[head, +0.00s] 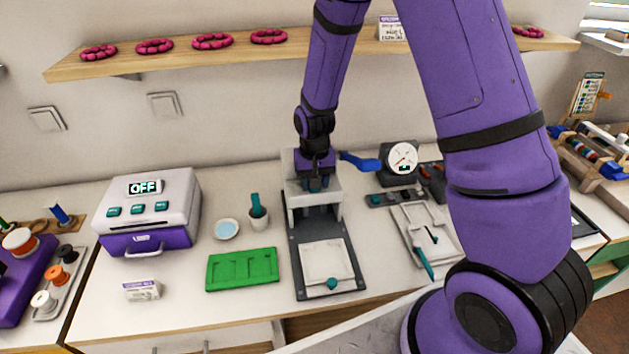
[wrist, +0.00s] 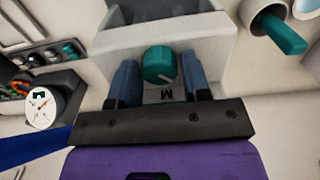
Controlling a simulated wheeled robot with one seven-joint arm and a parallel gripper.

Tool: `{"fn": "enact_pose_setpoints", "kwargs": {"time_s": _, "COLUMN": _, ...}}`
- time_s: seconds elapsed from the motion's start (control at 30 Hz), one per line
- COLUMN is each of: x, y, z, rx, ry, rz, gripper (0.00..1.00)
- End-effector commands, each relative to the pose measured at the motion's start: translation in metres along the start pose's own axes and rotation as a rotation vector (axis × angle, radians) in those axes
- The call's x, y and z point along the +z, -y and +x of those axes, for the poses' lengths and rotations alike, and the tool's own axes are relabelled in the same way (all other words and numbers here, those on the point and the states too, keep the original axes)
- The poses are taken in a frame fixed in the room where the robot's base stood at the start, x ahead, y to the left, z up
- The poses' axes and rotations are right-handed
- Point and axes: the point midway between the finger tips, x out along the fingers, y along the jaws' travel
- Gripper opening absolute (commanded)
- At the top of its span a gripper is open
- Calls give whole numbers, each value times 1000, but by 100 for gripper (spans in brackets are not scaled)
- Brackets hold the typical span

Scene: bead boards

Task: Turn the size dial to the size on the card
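The size dial (wrist: 159,65) is a teal round knob with a white pointer line, on the front of a pale grey press (wrist: 165,35). The line points to the lower right in the wrist view. A dark letter M shows upside down beside the knob. In the head view, my gripper (head: 318,182) is at the press and hides the dial. A white card (head: 391,28) stands on the shelf and another white card (head: 142,290) on the table; their print is too small to read.
A green tray (head: 242,269), a white cup (head: 259,218) with a teal tool and a blue-filled dish (head: 227,229) lie left of the press. A purple-and-white machine reading OFF (head: 147,212) stands farther left. A round gauge (head: 402,157) is right of the press.

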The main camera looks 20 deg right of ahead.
Motion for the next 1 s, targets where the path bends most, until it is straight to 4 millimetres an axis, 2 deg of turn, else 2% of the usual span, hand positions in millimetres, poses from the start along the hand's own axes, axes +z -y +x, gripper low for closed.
{"fn": "enact_pose_setpoints", "kwargs": {"time_s": 0.03, "x": 0, "y": 0, "z": 0, "rx": 0, "ry": 0, "rz": 0, "gripper": 56}}
{"fn": "enact_pose_setpoints", "kwargs": {"time_s": 0.07, "x": 0, "y": 0, "z": 0, "rx": 0, "ry": 0, "rz": 0, "gripper": 61}}
{"fn": "enact_pose_setpoints", "kwargs": {"time_s": 0.33, "x": 0, "y": 0, "z": 0, "rx": 0, "ry": 1, "rz": 1, "gripper": 61}}
{"fn": "enact_pose_setpoints", "kwargs": {"time_s": 0.47, "x": 0, "y": 0, "z": -7, "rx": 0, "ry": 0, "rz": 1, "gripper": 61}}
{"fn": "enact_pose_setpoints", "kwargs": {"time_s": 1.0, "x": -1, "y": 0, "z": -93, "rx": -1, "ry": -3, "rz": 0, "gripper": 61}}
